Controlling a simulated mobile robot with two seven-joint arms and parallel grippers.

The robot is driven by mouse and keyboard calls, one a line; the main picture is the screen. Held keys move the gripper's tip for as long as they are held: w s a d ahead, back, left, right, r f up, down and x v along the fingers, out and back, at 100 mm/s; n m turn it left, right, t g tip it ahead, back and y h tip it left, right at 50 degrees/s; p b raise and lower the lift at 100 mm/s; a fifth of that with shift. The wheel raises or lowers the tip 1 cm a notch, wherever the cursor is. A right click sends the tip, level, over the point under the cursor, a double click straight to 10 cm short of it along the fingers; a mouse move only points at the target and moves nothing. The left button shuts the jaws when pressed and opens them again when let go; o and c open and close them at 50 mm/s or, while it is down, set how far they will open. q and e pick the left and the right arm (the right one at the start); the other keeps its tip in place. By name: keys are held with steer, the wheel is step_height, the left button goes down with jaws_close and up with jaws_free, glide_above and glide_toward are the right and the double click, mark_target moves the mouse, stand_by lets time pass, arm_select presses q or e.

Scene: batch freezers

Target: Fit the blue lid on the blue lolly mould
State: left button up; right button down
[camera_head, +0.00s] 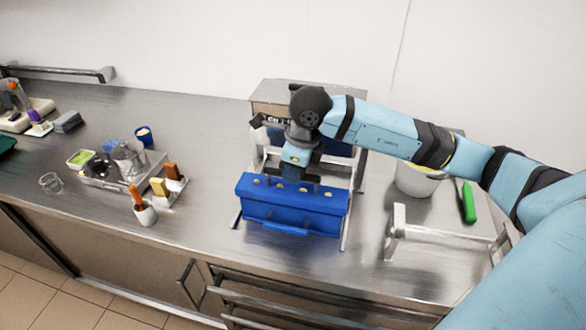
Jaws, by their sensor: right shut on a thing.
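The blue lolly mould (288,219) stands at the middle of the counter, on a metal rack. The blue lid (264,187) shows as its top face, with several pale spots in a row along it. The lid lies on or very close over the mould, and I cannot tell whether it is fully seated. My right gripper (299,180) points down from above and is shut on the lid near its middle. The gripper hides part of the lid's rear. My left gripper is out of view.
Behind the mould stands a metal box (306,91) with another blue part (341,146) below it. A white tub (417,182), a green-handled tool (468,203) and a metal stand (398,233) are to the right. A tray (104,183) of small items is left.

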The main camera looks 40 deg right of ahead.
steer(key=shift+f+b, duration=0.2)
steer(key=shift+b, duration=0.15)
stand_by(0.3)
steer(key=shift+f+b, duration=0.1)
steer(key=shift+b, duration=0.5)
stand_by(1.6)
steer(key=shift+f+b, duration=1.1)
steer(key=shift+b, duration=0.2)
stand_by(0.7)
stand_by(0.3)
steer(key=shift+f, duration=0.1)
steer(key=shift+f+b, duration=0.1)
steer(key=shift+b, duration=0.3)
stand_by(0.4)
steer(key=c, duration=1)
jaws_free()
